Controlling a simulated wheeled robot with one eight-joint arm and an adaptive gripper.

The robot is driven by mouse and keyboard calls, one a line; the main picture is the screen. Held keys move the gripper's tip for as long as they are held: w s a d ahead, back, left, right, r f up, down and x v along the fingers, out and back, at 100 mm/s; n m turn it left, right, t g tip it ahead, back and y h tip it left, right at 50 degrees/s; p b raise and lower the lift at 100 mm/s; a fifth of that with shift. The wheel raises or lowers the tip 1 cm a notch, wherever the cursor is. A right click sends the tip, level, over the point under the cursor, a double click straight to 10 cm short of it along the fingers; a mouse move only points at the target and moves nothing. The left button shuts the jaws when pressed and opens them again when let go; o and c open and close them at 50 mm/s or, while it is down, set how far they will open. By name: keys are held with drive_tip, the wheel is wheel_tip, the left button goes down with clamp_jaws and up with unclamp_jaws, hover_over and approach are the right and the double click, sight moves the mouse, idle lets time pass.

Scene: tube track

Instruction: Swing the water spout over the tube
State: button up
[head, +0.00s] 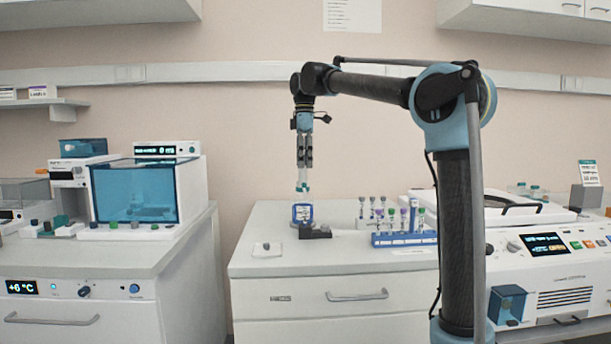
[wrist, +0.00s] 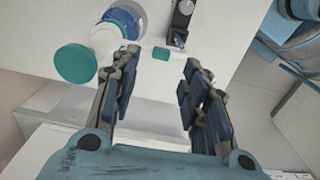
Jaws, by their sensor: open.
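My gripper (head: 304,165) points down over the middle bench, above a white upright piece with teal on it (head: 302,187) and a blue-framed white unit (head: 302,213). In the wrist view my gripper (wrist: 162,65) is open and empty. A small teal tab (wrist: 161,53) shows between its fingertips, with no visible contact. A white part with a round teal cap (wrist: 75,62) and a clear blue round vessel (wrist: 125,20) lie beside the left finger. A dark block with a knob (wrist: 183,12) is beyond the fingertips. I cannot tell for certain which part is the spout or the tube under it.
A blue rack of capped tubes (head: 405,239) stands right of the unit. A small white pad (head: 266,249) lies to its left on the bench (head: 335,265). A blue-windowed machine (head: 135,192) stands on the left bench, and a white instrument (head: 548,255) is at the right.

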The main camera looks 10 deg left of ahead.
drive_tip(key=shift+r, duration=2.55)
